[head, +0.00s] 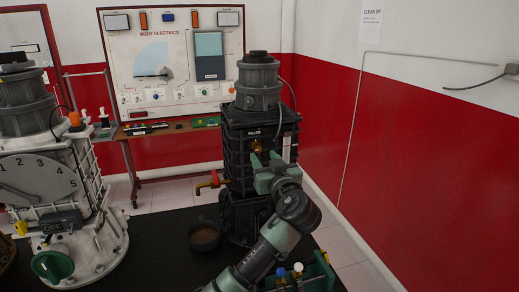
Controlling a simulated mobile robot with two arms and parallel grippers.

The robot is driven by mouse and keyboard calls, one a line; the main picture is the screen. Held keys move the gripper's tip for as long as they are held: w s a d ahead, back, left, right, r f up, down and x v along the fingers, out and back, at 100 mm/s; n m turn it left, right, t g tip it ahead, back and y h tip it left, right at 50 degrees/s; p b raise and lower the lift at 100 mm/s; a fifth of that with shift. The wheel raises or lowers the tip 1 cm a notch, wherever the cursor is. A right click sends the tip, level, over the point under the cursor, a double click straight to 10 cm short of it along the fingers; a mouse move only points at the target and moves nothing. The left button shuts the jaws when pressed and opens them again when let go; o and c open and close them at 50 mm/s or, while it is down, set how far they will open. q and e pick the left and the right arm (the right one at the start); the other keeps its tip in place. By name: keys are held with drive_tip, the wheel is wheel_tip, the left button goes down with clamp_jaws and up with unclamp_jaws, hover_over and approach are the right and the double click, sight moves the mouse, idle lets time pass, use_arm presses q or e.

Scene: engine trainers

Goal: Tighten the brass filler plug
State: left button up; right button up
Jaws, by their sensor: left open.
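The brass filler plug (257,146) is a small gold-coloured piece on the front of the dark gearbox trainer (236,170), just below the FILLER label. My left gripper (265,158) is open, right in front of the dark trainer, with its fingertips just below and to the right of the plug in the picture. I cannot tell whether the fingers touch the plug. The gripper and wrist hide part of the trainer's front. My right gripper is not in view.
A red-handled tap (208,182) sticks out left of the trainer, above a dark round pan (204,238). A white trainer (40,180) with a dial stands at left. A green holder (318,275) with tools is at the bottom right.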

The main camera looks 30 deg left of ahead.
sight(259, 149)
use_arm(q)
drive_tip(key=p+x, duration=0.1)
drive_tip(key=x, duration=0.3)
drive_tip(key=shift+w+a+r, duration=0.1)
drive_tip(key=shift+w, duration=0.05)
drive_tip(key=shift+w+a+p, duration=0.3)
drive_tip(key=shift+w+a, duration=0.05)
drive_tip(key=shift+a, duration=0.05)
clamp_jaws()
